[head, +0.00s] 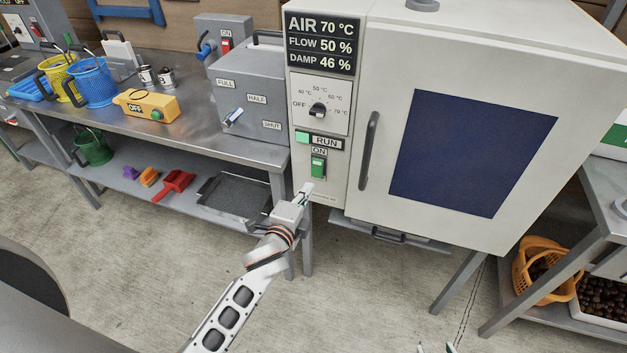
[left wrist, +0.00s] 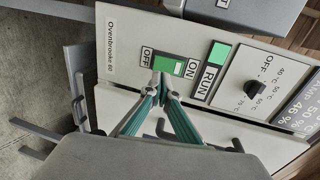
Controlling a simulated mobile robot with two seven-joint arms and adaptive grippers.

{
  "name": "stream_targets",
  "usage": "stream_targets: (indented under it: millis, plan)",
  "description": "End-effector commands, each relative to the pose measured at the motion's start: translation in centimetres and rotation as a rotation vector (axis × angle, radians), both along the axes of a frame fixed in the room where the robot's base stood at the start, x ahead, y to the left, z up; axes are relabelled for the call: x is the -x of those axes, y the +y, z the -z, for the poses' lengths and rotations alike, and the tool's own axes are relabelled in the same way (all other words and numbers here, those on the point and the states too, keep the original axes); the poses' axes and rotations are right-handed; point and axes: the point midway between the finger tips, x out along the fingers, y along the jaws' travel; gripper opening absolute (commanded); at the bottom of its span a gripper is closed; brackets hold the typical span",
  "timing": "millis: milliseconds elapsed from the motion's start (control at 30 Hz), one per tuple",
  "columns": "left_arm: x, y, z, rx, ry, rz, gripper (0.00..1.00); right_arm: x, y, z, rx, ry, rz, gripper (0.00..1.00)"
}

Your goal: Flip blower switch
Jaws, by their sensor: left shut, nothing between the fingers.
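The green rocker switch (head: 318,167) is on the lower front panel of the pale oven (head: 368,200), under an ON label. In the left wrist view the switch (left wrist: 168,65) lies between OFF and ON labels. The RUN lamp (head: 302,138) above it is bright green. My left gripper (head: 306,188) is shut and empty, just below the switch in the head view. Its tips (left wrist: 165,82) are close to the switch in the wrist view; I cannot tell if they touch. My right gripper (head: 435,348) shows only two separated fingertips at the bottom edge.
A dial (head: 317,110) and a display (head: 320,43) reading AIR 70, FLOW 50, DAMP 46 are above the switch. The door handle (head: 369,150) is to its right. A steel bench (head: 190,130) with a grey lever box (head: 250,85) stands to the left.

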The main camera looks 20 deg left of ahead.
Motion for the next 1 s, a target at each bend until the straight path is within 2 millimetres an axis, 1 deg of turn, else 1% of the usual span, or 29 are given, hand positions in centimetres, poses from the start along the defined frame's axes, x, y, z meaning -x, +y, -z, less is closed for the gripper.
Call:
stream_targets:
  millis: [33,100,200,333,500,833,933,1000]
  plan:
    - [-1.1,0.0,0.2,0.0,-0.001,0.0,0.0,0.0,0.0,0.2,0.0,0.001,0.0,0.4]
    - [-2.3,-0.1,0.4,0.001,-0.001,0.0,0.0,0.1,0.0,0.4,0.001,0.002,0.0,0.4]
    - [-3.7,-0.1,0.7,0.001,0.0,0.0,0.0,0.1,-0.1,0.5,0.001,0.003,-0.001,0.4]
    - [-4.9,-0.1,1.0,0.001,0.001,-0.001,0.0,0.1,-0.1,0.7,0.002,0.004,-0.001,0.4]
    - [-5.6,-0.2,1.0,0.001,0.001,0.0,0.0,0.1,-0.1,0.8,0.002,0.004,-0.002,0.4]
    - [-5.6,-0.2,1.1,0.001,0.0,0.0,0.0,0.1,-0.1,0.9,0.002,0.004,-0.002,0.4]
    - [-5.7,-0.2,1.2,0.002,-0.012,0.0,0.0,0.3,-0.1,1.6,0.004,0.007,-0.001,0.4]
    - [-5.8,-0.2,1.4,0.004,-0.027,0.0,0.0,0.4,-0.1,2.4,0.006,0.011,-0.003,0.4]
